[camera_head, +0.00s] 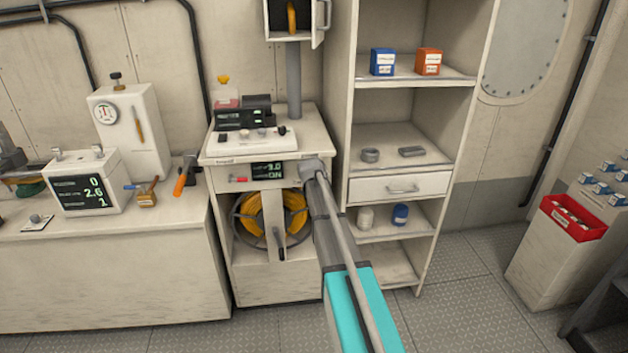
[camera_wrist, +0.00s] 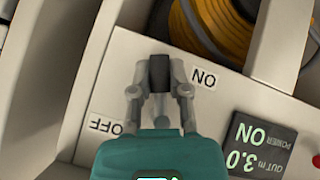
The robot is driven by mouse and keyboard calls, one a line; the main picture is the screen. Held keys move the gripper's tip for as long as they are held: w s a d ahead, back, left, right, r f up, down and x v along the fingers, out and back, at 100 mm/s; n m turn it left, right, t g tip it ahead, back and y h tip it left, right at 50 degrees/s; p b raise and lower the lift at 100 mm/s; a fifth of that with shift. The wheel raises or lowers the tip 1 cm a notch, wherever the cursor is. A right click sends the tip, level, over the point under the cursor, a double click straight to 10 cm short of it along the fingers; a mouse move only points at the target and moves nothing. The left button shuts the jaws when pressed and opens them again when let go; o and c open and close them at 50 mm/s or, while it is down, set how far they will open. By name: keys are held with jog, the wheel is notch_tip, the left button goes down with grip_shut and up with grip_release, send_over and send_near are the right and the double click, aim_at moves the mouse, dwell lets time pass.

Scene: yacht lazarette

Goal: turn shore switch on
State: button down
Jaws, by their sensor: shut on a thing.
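The shore switch (camera_wrist: 159,72) is a small dark lever or knob on a pale panel in the wrist view. An ON label (camera_wrist: 204,78) is on its right and an OFF label (camera_wrist: 106,126) is lower left; both appear upside down. My gripper (camera_wrist: 159,90) is shut on the switch, one finger on each side. The display (camera_wrist: 262,140) beside it reads 3.0 and POWER ON. In the head view my gripper (camera_head: 310,168) is at the panel's right end beside the display (camera_head: 267,171) and hides the switch.
A yellow cable reel (camera_head: 296,212) sits below the panel. Small devices (camera_head: 243,113) stand on top of the cabinet. An open shelf (camera_head: 377,180) stands close on the right. A bench (camera_head: 100,265) with instruments is on the left. The floor (camera_head: 465,290) at right is clear.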

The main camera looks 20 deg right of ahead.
jog(key=shift+a+f+m+t+y, duration=0.1)
jog(key=shift+a+m+t+y, duration=0.25)
jog(key=shift+y, duration=0.5)
jog(key=shift+a+f+m+t+y, duration=0.1)
jog(key=shift+a+m+y, duration=0.15)
jog(key=shift+m+y, duration=0.45)
jog(key=c, duration=0.6)
grip_release()
jog(key=shift+w, duration=0.1)
jog(key=shift+d+n+h, duration=0.1)
jog(key=shift+n+h, duration=0.15)
jog(key=shift+n, duration=0.1)
